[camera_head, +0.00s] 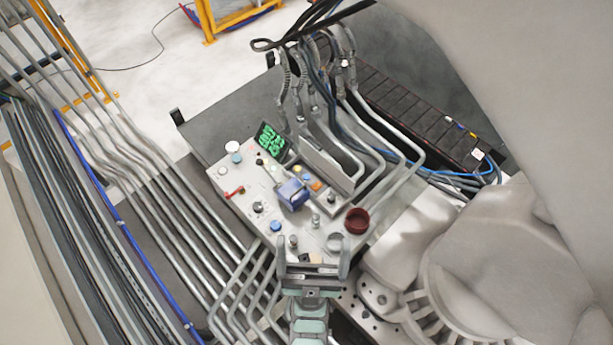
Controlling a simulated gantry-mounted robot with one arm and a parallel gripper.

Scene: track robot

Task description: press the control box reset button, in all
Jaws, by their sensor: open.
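The control box (242,182) has a light grey panel in the middle of the head view, crowded with several buttons, knobs and a green-lit display (271,141). A blue block-like part (292,194) stands up from its middle. A blue button (276,226) and a dark red round part (357,220) sit near its lower edge. Which button is the reset button I cannot tell. My gripper (313,262) is open at the panel's lower end, with its two fingers apart. Whether it touches the panel is unclear, and it hides part of the lower edge.
Bundles of grey pipes (150,185) run along the left, with a thin blue pipe (120,222) among them. Bent conduits and cables (335,110) rise behind the box. A black slotted strip (420,115) lies at right. Pale floor (140,45) shows at upper left.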

